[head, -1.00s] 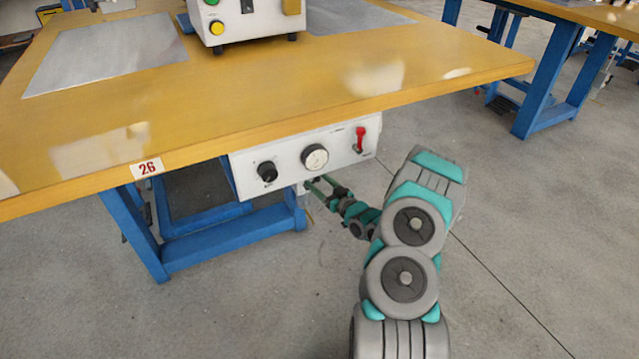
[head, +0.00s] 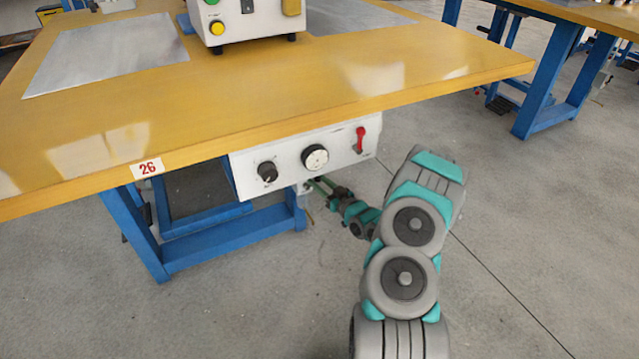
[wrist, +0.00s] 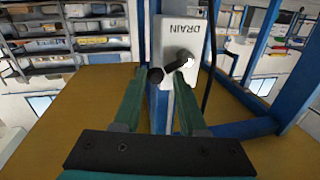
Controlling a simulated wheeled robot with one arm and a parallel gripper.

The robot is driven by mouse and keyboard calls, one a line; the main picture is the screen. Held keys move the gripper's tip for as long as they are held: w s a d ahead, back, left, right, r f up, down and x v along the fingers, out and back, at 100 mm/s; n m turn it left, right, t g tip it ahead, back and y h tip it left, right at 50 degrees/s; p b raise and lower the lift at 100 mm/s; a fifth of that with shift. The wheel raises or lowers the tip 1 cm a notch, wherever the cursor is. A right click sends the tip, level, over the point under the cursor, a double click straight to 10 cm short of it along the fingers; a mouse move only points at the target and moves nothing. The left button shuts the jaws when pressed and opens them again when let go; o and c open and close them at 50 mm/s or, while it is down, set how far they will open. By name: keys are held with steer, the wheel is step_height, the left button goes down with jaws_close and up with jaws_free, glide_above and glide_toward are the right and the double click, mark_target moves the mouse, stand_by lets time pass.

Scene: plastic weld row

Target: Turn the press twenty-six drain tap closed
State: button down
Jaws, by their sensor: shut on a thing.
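The drain tap is a pale housing lettered DRAIN (wrist: 182,40) with a dark tap handle (wrist: 168,70) across its front, seen in the wrist view. My gripper (wrist: 160,85) has its two green fingers on either side of the handle and is shut on it. The exact contact at the fingertips is partly hidden. The tap itself is mostly hidden there, below the panel.
The panel carries a black knob (head: 267,171), a round gauge (head: 315,157) and a red lever (head: 360,138). The yellow bench top (head: 300,90) overhangs it. A blue bench leg (head: 137,232) stands at left.

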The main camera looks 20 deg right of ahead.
steer(key=shift+f, duration=0.1)
steer(key=shift+s+a+r+n+g+b, duration=0.1)
steer(key=shift+a+r+n+g+b, duration=0.1)
steer(key=shift+n, duration=0.55)
steer(key=shift+a+r+n+g+b, duration=0.1)
steer(key=shift+a+n+b, duration=0.1)
steer(key=shift+n, duration=0.55)
steer(key=c, duration=0.8)
jaws_free()
steer(key=o, duration=0.3)
steer(key=shift+r, duration=0.1)
steer(key=v, duration=0.7)
steer(key=shift+s, duration=0.35)
